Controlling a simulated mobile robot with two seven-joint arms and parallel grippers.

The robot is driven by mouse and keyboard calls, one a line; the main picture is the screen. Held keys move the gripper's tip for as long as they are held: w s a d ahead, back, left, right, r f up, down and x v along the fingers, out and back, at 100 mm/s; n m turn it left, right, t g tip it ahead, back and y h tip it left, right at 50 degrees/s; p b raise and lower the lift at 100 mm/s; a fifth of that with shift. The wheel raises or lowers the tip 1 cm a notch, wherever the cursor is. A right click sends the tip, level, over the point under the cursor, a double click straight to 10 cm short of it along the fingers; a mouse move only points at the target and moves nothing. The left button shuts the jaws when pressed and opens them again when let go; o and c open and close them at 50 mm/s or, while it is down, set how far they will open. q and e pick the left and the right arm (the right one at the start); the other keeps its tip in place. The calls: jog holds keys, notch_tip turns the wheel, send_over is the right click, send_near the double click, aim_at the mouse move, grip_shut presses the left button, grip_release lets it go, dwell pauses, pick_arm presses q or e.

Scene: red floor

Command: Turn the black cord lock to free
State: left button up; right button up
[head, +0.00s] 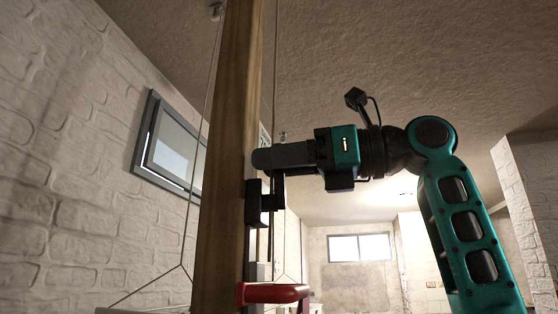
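The black cord lock (254,203) is mounted on the right side of a tall wooden post (228,150). Its dark body stands out from the wood. A dark arm-like piece rises from it toward my gripper; I cannot tell whether it is the lock's lever or a finger. My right gripper (266,159) reaches in from the right, just above the lock, with its grey finger end close to or overlapping the post. The fingers overlap in this view, so their gap is hidden, as is any contact with the lock. My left gripper is not in view.
A red handle-like piece (272,293) sits low on the post. Thin cords run up on both sides of the post and spread below. A brick wall (60,170) with a framed window (170,150) stands at left. Open room lies behind at right.

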jog(key=b+v, duration=0.2)
jog(key=v, duration=1.1)
